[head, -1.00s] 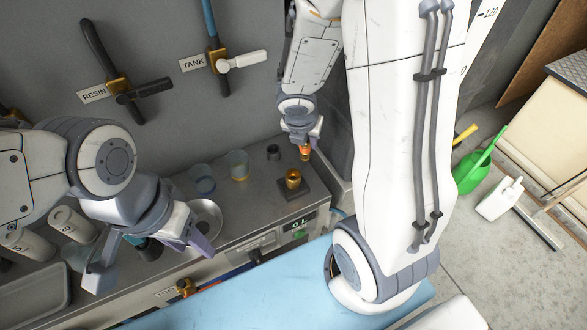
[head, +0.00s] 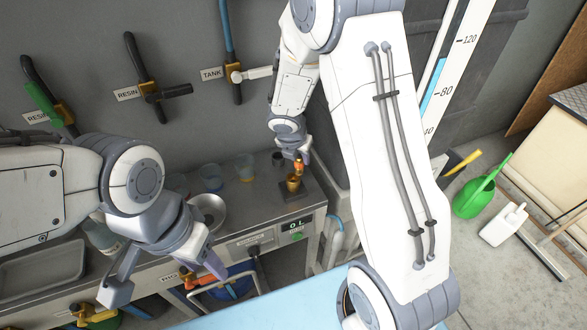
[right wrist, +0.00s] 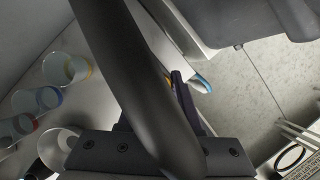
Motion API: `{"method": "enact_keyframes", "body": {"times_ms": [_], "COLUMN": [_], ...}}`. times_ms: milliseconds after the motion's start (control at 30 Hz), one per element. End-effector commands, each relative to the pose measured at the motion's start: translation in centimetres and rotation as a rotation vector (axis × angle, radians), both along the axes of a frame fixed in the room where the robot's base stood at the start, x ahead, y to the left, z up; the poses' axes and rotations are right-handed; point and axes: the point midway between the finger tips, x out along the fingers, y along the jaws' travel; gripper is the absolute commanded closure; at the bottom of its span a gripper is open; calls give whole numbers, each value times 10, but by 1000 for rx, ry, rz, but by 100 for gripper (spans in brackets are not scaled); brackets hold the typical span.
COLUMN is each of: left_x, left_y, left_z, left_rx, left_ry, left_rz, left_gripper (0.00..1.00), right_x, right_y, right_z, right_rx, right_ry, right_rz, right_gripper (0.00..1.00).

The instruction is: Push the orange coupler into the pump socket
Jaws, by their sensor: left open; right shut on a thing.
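My right gripper (head: 298,156) is over the right end of the steel bench, shut on the small orange coupler (head: 299,169). The coupler is just above a brass, cup-like socket (head: 293,184) on a dark base. From this angle I cannot tell whether the two touch. In the right wrist view a thick dark hose (right wrist: 135,80) covers the middle and hides most of the coupler. One dark finger (right wrist: 184,97) shows beside a sliver of orange. My left gripper (head: 165,278) is open and empty in front of the bench, fingers pointing down.
Clear cups (head: 211,177) and a steel bowl (head: 207,211) stand left of the socket. A display (head: 296,223) on the bench front reads 0 L. Labelled valves (head: 236,77) are on the back wall. A green watering can (head: 475,196) stands on the floor at right.

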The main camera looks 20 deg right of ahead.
Motion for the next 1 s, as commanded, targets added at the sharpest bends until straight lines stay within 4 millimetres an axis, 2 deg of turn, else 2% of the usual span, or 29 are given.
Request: {"method": "enact_keyframes", "body": {"times_ms": [133,233,400,467,900,933,1000], "left_x": [0,0,0,0,0,0,0], "left_y": [0,0,0,0,0,0,0], "left_z": [2,-1,-16,-19,-23,-22,-21], "left_rx": [0,0,0,0,0,0,0], "left_ry": [0,0,0,0,0,0,0], "left_rz": [0,0,0,0,0,0,0], "left_gripper": [50,50,50,50,50,50,50], "right_x": [13,15,14,14,14,14,14], "right_y": [11,13,12,11,9,9,9], "right_z": [-9,-17,-44,-50,-56,-55,-54], "right_rx": [0,0,0,0,0,0,0], "right_ry": [0,0,1,1,0,0,0], "right_rz": [1,1,0,0,-4,-4,-4], "right_gripper": [100,100,100,100,100,63,37]}}
